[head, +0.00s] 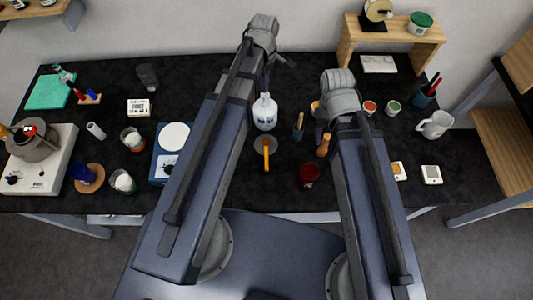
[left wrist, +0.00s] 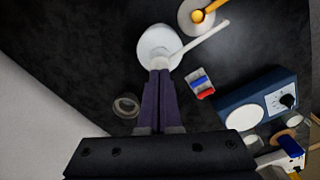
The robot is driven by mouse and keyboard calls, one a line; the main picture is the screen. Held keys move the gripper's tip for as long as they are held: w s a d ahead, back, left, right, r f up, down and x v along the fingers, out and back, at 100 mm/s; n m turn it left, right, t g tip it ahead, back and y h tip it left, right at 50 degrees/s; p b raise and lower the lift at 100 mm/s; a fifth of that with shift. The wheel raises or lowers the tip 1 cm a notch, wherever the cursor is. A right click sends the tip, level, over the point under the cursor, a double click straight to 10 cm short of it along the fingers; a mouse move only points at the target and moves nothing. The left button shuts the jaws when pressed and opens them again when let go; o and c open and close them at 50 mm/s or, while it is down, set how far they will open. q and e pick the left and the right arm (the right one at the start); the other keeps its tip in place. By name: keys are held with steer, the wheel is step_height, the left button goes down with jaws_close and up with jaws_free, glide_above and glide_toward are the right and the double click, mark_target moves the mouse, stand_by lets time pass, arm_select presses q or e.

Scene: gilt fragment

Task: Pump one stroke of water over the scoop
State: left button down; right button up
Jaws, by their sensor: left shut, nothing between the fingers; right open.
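The white pump bottle (head: 265,115) stands upright near the middle of the table. In the left wrist view the bottle (left wrist: 156,42) is seen from above, with its long white spout (left wrist: 203,41) pointing toward the scoop. The scoop (head: 266,160), with a yellow-orange handle, lies on a round grey dish (head: 260,143) in front of the bottle; it also shows in the left wrist view (left wrist: 198,16). My left gripper (left wrist: 158,73) is shut and empty, its tips at the pump head; contact cannot be told. My right gripper (head: 321,121) is open near a wooden-handled tool (head: 323,146).
A blue scale (head: 161,166) with a white plate (head: 174,136) stands left of the bottle. A cup of tools (head: 298,127) and a dark red jar (head: 309,174) are to its right. A wooden shelf (head: 392,31) is at the back right.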

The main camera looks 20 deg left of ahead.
arm_select(q)
steer(key=shift+f, duration=0.1)
steer(key=shift+f+b, duration=1.4)
steer(key=shift+b, duration=0.1)
steer(key=shift+r, duration=0.1)
steer(key=shift+r+p, duration=1.4)
steer(key=shift+p, duration=0.1)
steer(key=shift+r, duration=0.1)
step_height(320, 180, up, 6)
steer(key=p, duration=0.6)
